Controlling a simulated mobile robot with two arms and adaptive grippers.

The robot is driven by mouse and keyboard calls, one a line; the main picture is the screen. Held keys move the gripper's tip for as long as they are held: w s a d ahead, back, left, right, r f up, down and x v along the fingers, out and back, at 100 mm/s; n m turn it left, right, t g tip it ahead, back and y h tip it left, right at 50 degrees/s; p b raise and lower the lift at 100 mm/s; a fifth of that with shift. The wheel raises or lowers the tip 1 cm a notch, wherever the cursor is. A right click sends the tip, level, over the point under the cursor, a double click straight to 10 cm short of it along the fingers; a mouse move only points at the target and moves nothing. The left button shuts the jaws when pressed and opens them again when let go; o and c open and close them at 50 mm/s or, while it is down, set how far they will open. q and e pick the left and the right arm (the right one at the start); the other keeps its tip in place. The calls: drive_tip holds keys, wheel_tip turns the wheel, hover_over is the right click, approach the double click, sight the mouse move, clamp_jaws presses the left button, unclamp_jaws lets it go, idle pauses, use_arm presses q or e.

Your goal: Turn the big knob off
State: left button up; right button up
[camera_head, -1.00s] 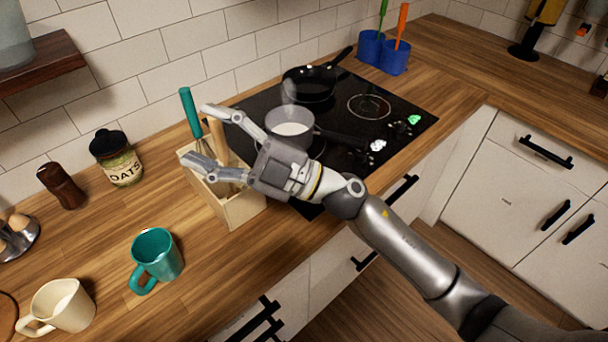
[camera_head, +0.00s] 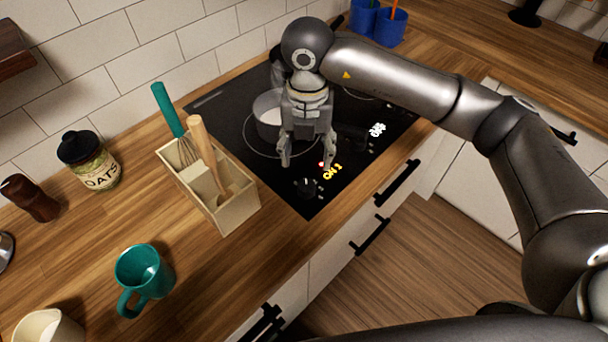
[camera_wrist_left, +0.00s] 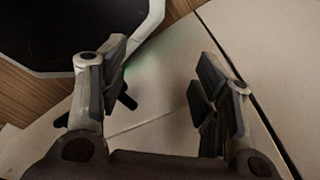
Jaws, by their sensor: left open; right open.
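A dark round knob (camera_head: 307,187) stands at the front left corner of the black cooktop (camera_head: 220,102). Yellow lit lettering (camera_head: 332,172) and a small red light (camera_head: 321,164) glow beside it. My right gripper (camera_head: 306,160) points down over the cooktop just behind this knob, fingers apart and empty. I cannot tell whether a finger touches the knob. White lit marks (camera_head: 377,130) glow farther right along the front; any knob there is hard to make out. My left gripper (camera_wrist_left: 160,75) is open and empty in the left wrist view; it is not in the head view.
A pot (camera_head: 268,108) with pale contents sits on the cooktop, partly behind my right gripper. A wooden utensil box (camera_head: 235,212) stands left of the cooktop. A teal mug (camera_head: 143,275) and an oats jar (camera_head: 90,160) are farther left. Black drawer handles (camera_head: 370,234) stick out below the counter's front edge.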

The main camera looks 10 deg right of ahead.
sight(307, 185)
wheel_tip(307, 185, down, 9)
drive_tip(key=p, duration=0.2)
drive_tip(key=shift+s+f+p, duration=0.1)
drive_tip(key=shift+s+p, duration=0.05)
drive_tip(key=shift+p, duration=0.2)
drive_tip(key=shift+f, duration=0.65)
drive_tip(key=c, duration=1)
drive_tip(key=shift+f+n+b, duration=0.15)
drive_tip(key=shift+n+b, duration=0.25)
drive_tip(key=shift+b, duration=0.3)
drive_tip(key=shift+c, duration=0.2)
drive_tip(key=n+b, duration=0.5)
drive_tip(key=b, duration=0.2)
drive_tip(key=shift+f, duration=0.1)
drive_tip(key=shift+n+b, duration=0.6)
drive_tip(key=shift+b, duration=0.2)
drive_tip(key=shift+r+n+b, duration=0.25)
drive_tip(key=shift+n+b, duration=0.35)
drive_tip(key=shift+b, duration=0.05)
